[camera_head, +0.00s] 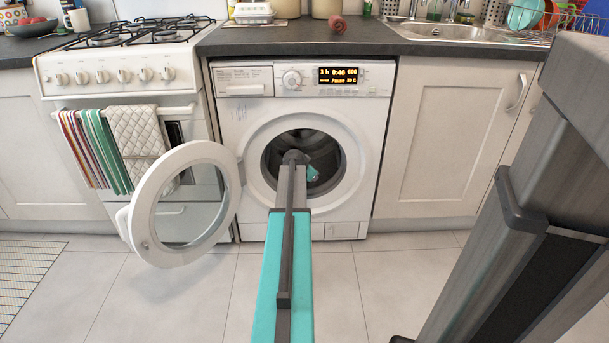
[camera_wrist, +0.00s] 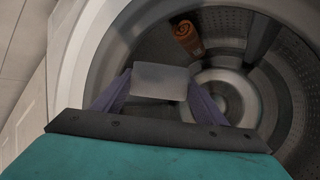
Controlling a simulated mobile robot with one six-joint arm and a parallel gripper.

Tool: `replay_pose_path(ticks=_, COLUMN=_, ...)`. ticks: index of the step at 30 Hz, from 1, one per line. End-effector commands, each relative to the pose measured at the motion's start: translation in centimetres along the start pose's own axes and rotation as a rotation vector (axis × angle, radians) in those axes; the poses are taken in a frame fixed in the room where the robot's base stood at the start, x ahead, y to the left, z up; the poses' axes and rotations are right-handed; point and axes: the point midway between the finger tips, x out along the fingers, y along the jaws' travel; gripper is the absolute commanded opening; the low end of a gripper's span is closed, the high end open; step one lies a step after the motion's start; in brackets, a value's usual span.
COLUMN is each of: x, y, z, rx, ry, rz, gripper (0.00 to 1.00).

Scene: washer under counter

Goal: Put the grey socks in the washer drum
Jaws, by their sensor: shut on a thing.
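The grey socks (camera_wrist: 160,81) show in the wrist view as a smooth pale-grey bundle between the two purple fingers of my gripper (camera_wrist: 160,88). My gripper is shut on them. Around and behind them is the washer drum (camera_wrist: 287,75), with its perforated wall and round back hub. The socks are inside or right at the mouth of the drum; the exact depth is hard to tell. In the head view the washer (camera_head: 302,98) has its door (camera_head: 148,217) swung open to the left. My arm reaches into the opening and hides the socks there.
An orange-brown rolled cloth (camera_wrist: 187,37) lies in the drum. The pale door rim (camera_wrist: 77,55) curves close on the left in the wrist view. A counter (camera_head: 300,38) runs above the washer, and a cooker (camera_head: 120,75) stands to the left. The tiled floor in front is clear.

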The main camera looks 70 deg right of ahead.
Motion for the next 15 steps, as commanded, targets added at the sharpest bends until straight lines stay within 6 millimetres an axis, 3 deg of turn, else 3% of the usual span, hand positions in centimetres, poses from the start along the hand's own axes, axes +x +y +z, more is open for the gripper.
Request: replay_pose_path(ticks=15, x=4.5, y=-1.6, z=-2.5, rx=0.000, ry=0.000, rz=-0.001, gripper=0.40)
